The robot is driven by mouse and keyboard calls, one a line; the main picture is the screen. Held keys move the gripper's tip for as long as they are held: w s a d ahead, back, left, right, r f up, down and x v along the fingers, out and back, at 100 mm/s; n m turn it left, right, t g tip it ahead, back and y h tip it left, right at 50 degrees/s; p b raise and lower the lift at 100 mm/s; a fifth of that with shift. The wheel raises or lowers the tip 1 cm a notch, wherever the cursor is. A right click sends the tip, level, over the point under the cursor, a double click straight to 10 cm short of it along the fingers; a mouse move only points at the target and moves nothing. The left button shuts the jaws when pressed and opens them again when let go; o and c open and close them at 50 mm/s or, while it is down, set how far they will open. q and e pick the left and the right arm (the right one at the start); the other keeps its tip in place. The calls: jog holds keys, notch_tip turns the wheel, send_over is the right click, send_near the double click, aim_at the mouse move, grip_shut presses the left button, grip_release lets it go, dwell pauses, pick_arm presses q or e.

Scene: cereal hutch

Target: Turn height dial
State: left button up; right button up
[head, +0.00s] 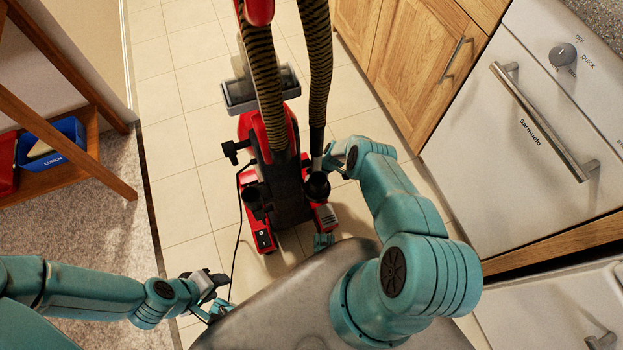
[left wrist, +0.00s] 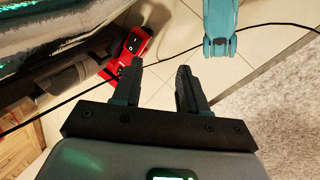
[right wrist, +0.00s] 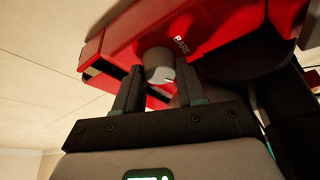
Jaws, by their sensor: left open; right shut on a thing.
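A red vacuum cleaner (head: 275,135) stands upright on the tiled floor in the head view. Its grey round height dial (right wrist: 158,64) shows in the right wrist view on the red housing, beside lettering that reads "BARE". My right gripper (right wrist: 159,84) is shut on the dial, one finger on each side of it. In the head view the dial is hidden. My left gripper (head: 212,290) is open and empty, low and left of the vacuum. In the left wrist view its fingers (left wrist: 160,75) are apart, with part of the red vacuum base (left wrist: 130,45) beyond them.
A black cord (head: 238,225) runs down from the vacuum near my left gripper. A white dishwasher (head: 520,140) and wooden cabinets (head: 410,55) line the right. A wooden shelf with a blue lunch box (head: 52,143) stands at left on carpet. Tiles left of the vacuum are clear.

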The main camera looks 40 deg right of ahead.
jog(key=n+b, duration=0.1)
jog(key=b, duration=0.1)
jog(key=n+g+b, duration=0.1)
jog(key=n+b, duration=0.1)
jog(key=n+y+b, duration=0.1)
jog(key=b, duration=0.1)
jog(key=shift+w+f+n+g, duration=0.15)
jog(key=shift+f+n+g, duration=0.15)
jog(key=shift+n, duration=0.1)
pick_arm(q)
notch_tip(320, 180, down, 9)
jog(key=w+a+b, duration=0.1)
jog(key=b, duration=0.1)
jog(key=shift+w+n+t+b, duration=0.2)
jog(key=shift+n+t+b, duration=0.1)
jog(key=shift+b, duration=0.1)
pick_arm(e)
jog(key=shift+r+n+g, duration=0.25)
jog(key=shift+n+g, duration=0.05)
jog(key=shift+n, duration=0.6)
pick_arm(q)
jog(key=shift+a, duration=0.15)
pick_arm(e)
jog(key=o, duration=1)
jog(key=shift+r, duration=0.1)
